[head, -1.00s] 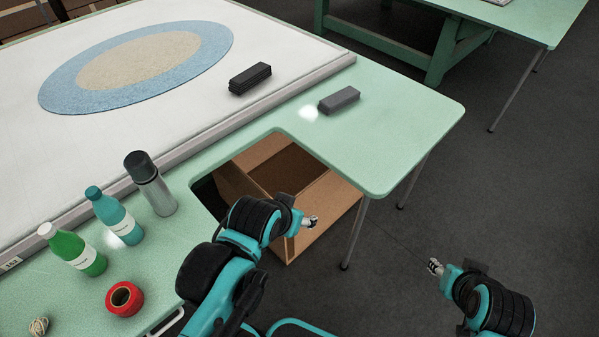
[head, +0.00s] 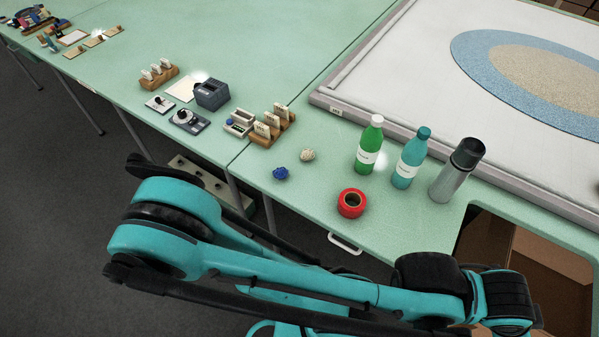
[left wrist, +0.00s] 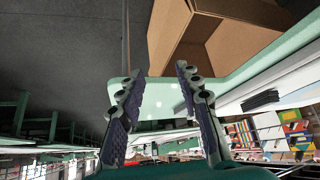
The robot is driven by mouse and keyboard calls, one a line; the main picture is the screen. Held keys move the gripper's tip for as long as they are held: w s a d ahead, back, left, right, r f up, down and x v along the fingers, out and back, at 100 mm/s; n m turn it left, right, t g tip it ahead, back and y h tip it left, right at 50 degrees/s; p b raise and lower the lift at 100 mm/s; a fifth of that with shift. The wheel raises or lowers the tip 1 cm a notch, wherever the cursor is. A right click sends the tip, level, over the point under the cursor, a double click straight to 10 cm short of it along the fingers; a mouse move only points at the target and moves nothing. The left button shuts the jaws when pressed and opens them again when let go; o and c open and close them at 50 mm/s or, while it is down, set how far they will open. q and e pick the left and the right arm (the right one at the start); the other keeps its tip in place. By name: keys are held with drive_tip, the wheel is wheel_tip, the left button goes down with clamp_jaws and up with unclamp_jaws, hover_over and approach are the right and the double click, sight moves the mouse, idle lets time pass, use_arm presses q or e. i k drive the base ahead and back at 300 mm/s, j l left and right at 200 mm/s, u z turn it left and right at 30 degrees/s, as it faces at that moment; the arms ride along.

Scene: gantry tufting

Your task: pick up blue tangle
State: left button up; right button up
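The blue tangle (head: 280,173) is a small dark blue bundle on the green table near its front edge, left of the red tape roll in the head view. It does not show in the left wrist view. My left arm crosses the bottom of the head view, with its gripper outside that picture. In the left wrist view my left gripper (left wrist: 160,95) has its two fingers apart with nothing between them. It is well away from the blue tangle, near the cardboard box. My right gripper is not in view.
Beside the tangle are a cream tangle (head: 308,155), a red tape roll (head: 351,203), a green bottle (head: 369,145), a teal bottle (head: 411,158) and a grey flask (head: 457,170). Wooden card holders (head: 272,126) stand behind left. A cardboard box (head: 545,270) sits in the table's cutout.

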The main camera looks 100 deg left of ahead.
sight(280, 173)
drive_tip(key=u, duration=3.6)
drive_tip(key=i+j+z, duration=0.55)
drive_tip(key=j+z, duration=0.25)
drive_tip(key=j, duration=0.15)
